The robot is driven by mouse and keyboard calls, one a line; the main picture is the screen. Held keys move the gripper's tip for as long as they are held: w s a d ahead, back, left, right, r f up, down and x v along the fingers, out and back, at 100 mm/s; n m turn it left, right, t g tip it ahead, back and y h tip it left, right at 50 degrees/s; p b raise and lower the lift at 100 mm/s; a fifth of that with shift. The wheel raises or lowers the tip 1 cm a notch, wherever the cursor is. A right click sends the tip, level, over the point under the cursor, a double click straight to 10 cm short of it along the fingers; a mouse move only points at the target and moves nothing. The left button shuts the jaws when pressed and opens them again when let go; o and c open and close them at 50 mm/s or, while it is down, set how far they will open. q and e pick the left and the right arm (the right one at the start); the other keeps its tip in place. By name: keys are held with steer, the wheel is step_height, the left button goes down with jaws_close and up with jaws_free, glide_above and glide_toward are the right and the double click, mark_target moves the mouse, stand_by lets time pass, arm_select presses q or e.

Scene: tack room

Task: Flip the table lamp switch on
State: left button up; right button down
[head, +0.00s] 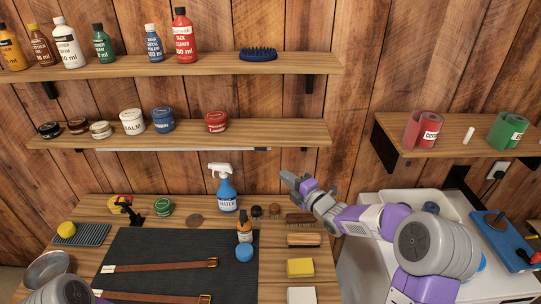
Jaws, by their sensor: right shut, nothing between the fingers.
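No standing table lamp shows in the head view. A thin pale bar (190,150), perhaps a lamp, runs along the underside of the lower left shelf, above the back of the table. It does not look lit. Its right end is darker; I cannot make out a switch for sure. My right gripper (287,178) is shut and empty, pointing left and up, just below and right of the bar's right end, in front of the plank wall. I cannot tell whether it touches anything. My left gripper is out of view; only part of my left arm shows at the bottom left.
The wooden table (190,216) holds a dark mat (170,248) with straps, a blue spray bottle (226,190), brushes and sponges. The lower left shelf (280,134) carries tins. A white sink counter (362,262) stands right.

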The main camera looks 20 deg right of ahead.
steer(key=p, duration=0.3)
glide_toward(264, 150)
steer(key=w+a, duration=0.2)
steer(key=a, duration=0.2)
steer(key=shift+w+d+r+p, duration=0.1)
steer(key=shift+w+d+p, duration=0.25)
steer(key=shift+w, duration=0.55)
steer(key=shift+w+d+p, duration=0.15)
steer(key=shift+w+d, duration=0.3)
steer(key=shift+w, duration=0.4)
steer(key=shift+d, duration=0.1)
